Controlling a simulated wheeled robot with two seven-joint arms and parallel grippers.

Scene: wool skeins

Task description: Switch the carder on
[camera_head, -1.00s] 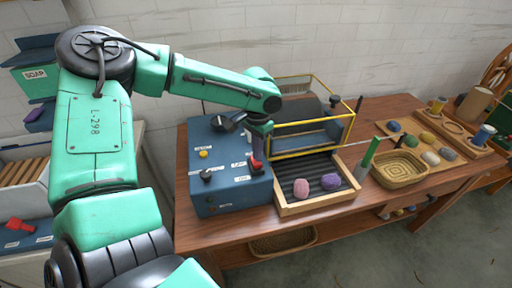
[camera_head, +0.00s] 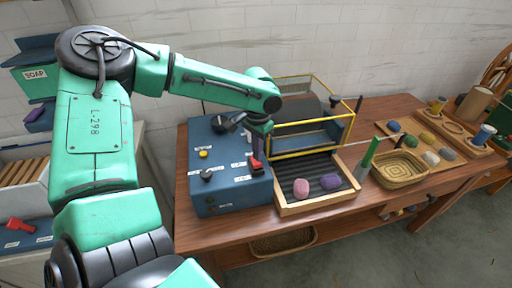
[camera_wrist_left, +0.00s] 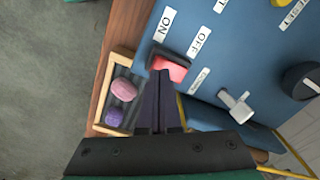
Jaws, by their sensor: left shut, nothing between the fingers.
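The carder is a blue control box (camera_head: 222,202) with a yellow-framed drum guard (camera_head: 305,151) and a ribbed feed tray (camera_head: 314,206) to its right. A red rocker switch (camera_head: 256,164) sits near the box's right edge. In the left wrist view the red switch (camera_wrist_left: 170,68) is beside the ON label (camera_wrist_left: 163,25) and the OFF label (camera_wrist_left: 200,41). My left gripper (camera_head: 258,153) is shut and empty, pointing down at the switch. Its fingertips (camera_wrist_left: 157,74) overlap the switch's near edge; I cannot tell whether they touch. The rocker's exact tilt is unclear.
Pink wool (camera_head: 301,188) and purple wool (camera_head: 330,181) lie on the feed tray. A black knob (camera_head: 206,174), a yellow button (camera_head: 203,154) and a lever (camera_head: 219,124) are on the box. A wicker basket (camera_head: 399,182) and a green-handled tool (camera_head: 370,152) stand right.

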